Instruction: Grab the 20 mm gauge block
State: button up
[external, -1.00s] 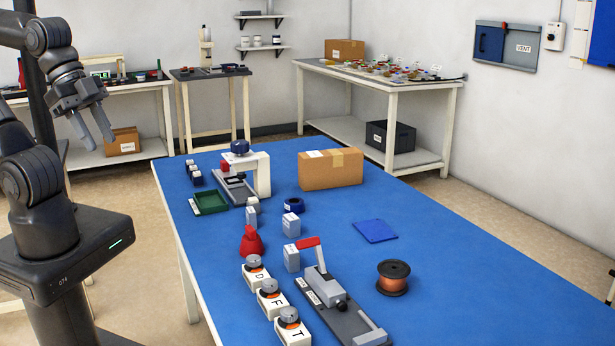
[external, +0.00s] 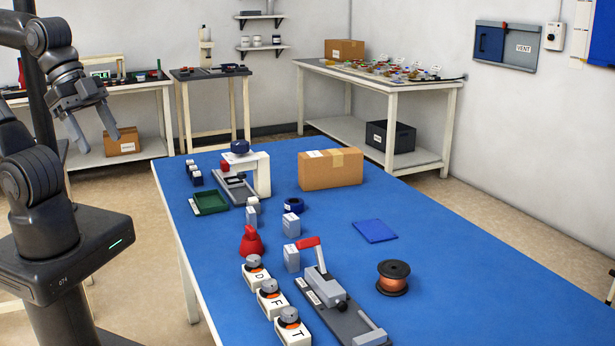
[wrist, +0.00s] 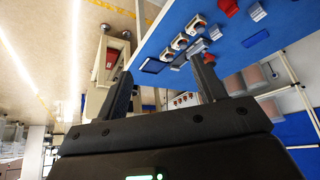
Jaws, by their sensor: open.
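Several grey blocks with pale labelled tops stand upright on the blue table. My gripper (external: 101,141) is open and empty, raised left of the table and well away from the blocks. In the wrist view its two fingers (wrist: 163,85) are spread with nothing between them.
A press-like stand (external: 262,174) and cardboard box (external: 330,169) stand farther back. The table's right side is mostly clear.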

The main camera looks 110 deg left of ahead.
jog(key=w+a+f+n+g, duration=0.2)
jog(key=w+a, duration=0.5)
jog(key=w, duration=0.1)
jog(key=n+g, duration=0.4)
jog(key=n, duration=0.2)
send_near(249, 210)
jog(key=shift+w+a, duration=0.1)
jog(key=shift+a, duration=0.05)
jog(key=shift+a+f, duration=0.1)
jog(key=shift+f, duration=0.3)
notch_tip(249, 210, down, 5)
jog(key=shift+r, duration=0.15)
jog(key=shift+s+d+f, duration=0.1)
jog(key=shift+s+f, duration=0.05)
jog(key=shift+f, duration=1.25)
jog(key=shift+s+d+f, duration=0.1)
jog(key=shift+s+f, duration=0.05)
jog(key=shift+f, duration=1.3)
jog(key=c, duration=1.1)
jog(key=shift+r, duration=0.1)
